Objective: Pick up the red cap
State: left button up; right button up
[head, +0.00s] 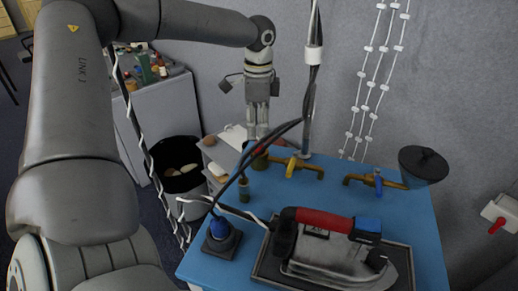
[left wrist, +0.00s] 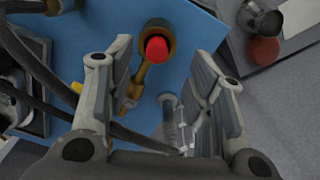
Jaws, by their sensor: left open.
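The red cap (left wrist: 156,48) shows in the left wrist view, seen from above, set in the brass round end of a brass fitting (left wrist: 139,80) on the blue table (left wrist: 200,40). My left gripper (head: 257,134) points down over the back left edge of the blue table in the head view. In the left wrist view its two fingers are spread apart, with the cap beyond the tips and nothing between the pads. In the head view the brass end (head: 260,160) is just below the fingertips, partly behind dark cables. My right gripper is not in view.
A red-handled iron (head: 335,250) rests on a dark tray at the table's front. Brass taps (head: 372,181) and a dark bowl-shaped thing (head: 423,163) stand at the back. Cables cross near the gripper. A black bin (head: 180,160) stands left.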

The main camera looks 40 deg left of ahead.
aim_at(259, 143)
pick_arm(q)
jog(key=f, duration=0.1)
jog(key=f+p, duration=0.1)
jog(key=f, duration=0.1)
jog(key=f+p, duration=0.1)
jog(key=f, duration=0.1)
jog(key=shift+d+f, duration=0.1)
jog(key=shift+d, duration=0.15)
jog(key=shift+f, duration=0.35)
jog(key=shift+c, duration=0.3)
jog(key=c, duration=0.7)
jog(key=shift+c, duration=0.7)
